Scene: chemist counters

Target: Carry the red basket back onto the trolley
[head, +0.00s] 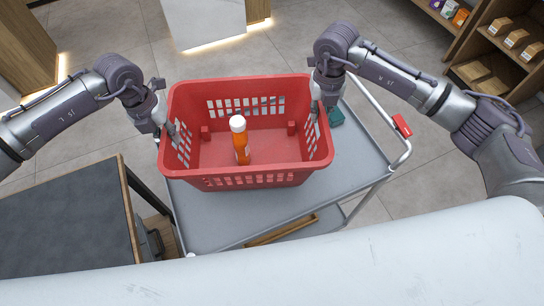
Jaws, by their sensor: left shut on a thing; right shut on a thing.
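The red basket (255,182) is in the middle of the head view, over the grey top of the trolley (225,222). I cannot tell whether its base touches the trolley top or is a little above it. An orange bottle with a white cap (241,143) stands inside the basket. My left gripper (168,132) is shut on the basket's left side wall. My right gripper (316,98) is shut on its right side wall near the far corner. The fingertips are partly hidden by the basket walls.
The trolley has a metal push handle (399,150) with a red piece at right. A dark-topped counter (70,220) stands close at left. Shelves with boxes (515,40) are at upper right. Tiled floor (110,45) is open beyond.

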